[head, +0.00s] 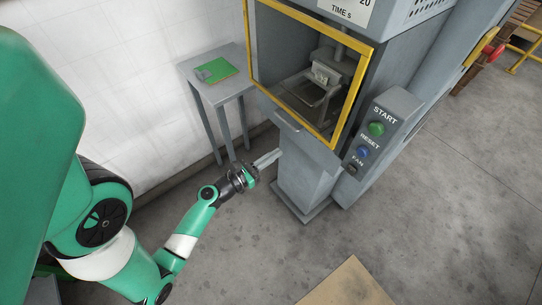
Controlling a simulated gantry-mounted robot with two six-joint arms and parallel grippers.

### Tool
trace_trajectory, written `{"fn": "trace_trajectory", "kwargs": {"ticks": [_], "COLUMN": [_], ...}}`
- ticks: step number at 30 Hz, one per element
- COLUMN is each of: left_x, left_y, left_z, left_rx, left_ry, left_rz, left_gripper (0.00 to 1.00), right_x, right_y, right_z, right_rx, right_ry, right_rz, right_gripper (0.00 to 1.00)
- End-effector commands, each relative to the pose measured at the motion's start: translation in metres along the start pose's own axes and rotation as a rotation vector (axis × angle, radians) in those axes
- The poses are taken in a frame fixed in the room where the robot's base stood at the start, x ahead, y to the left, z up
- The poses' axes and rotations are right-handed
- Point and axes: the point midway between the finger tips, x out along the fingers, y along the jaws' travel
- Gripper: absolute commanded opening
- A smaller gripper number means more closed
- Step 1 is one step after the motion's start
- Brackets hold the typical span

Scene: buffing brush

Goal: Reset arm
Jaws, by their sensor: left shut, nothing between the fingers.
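My left arm (188,235) comes in from the left, green and white, bent and reaching toward the machine. Its left gripper (270,158) is shut and empty, held in front of the machine's lower front, below the yellow-framed opening. I cannot tell whether the fingertips touch the machine's edge. My right gripper is not in view.
A grey machine (305,178) has a yellow-framed opening (357,97) and a control panel (378,125) with START, RESET and FAN buttons. A small grey table (231,92) holds a green board (216,70) by the white wall. A tan board (347,287) lies at the bottom.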

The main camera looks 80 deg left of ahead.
Motion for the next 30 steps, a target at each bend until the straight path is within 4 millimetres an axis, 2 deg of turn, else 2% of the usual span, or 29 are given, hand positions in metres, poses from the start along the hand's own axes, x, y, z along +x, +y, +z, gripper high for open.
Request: {"fn": "trace_trajectory", "kwargs": {"ticks": [4, 15, 17, 19, 20, 23, 26, 27, 29, 30], "left_x": [-0.009, -0.008, -0.007, 0.005, 0.013, 0.045, 0.072, 0.078, 0.082, 0.081], "left_y": [0.0, -0.001, -0.008, -0.022, -0.031, -0.067, -0.118, -0.14, -0.175, -0.197], "left_z": [0.001, 0.001, 0.001, 0.012, 0.021, 0.069, 0.137, 0.165, 0.206, 0.234], "left_rx": [0.001, 0.001, 0.001, 0.015, 0.025, 0.069, 0.167, 0.218, 0.315, 0.393], "left_ry": [-0.001, -0.002, -0.002, -0.029, -0.051, -0.168, -0.323, -0.388, -0.491, -0.565], "left_rz": [0.0, -0.003, -0.022, -0.073, -0.102, -0.219, -0.34, -0.383, -0.434, -0.455], "left_gripper": [0.0, 0.0, 0.0, 0.0, 0.0, 0.0, 0.0, 0.0, 0.0, 0.0], "right_x": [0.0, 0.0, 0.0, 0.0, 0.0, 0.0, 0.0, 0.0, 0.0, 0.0], "right_y": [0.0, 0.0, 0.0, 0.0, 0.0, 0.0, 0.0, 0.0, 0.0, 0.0], "right_z": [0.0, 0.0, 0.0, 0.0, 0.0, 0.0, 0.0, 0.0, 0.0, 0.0], "right_rx": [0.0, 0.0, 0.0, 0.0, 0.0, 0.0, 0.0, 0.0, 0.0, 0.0], "right_ry": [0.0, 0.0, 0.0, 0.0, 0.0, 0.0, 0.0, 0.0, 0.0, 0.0], "right_rz": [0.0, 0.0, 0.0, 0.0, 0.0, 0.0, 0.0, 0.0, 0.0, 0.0], "right_gripper": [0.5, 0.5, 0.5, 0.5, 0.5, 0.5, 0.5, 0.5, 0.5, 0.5]}}
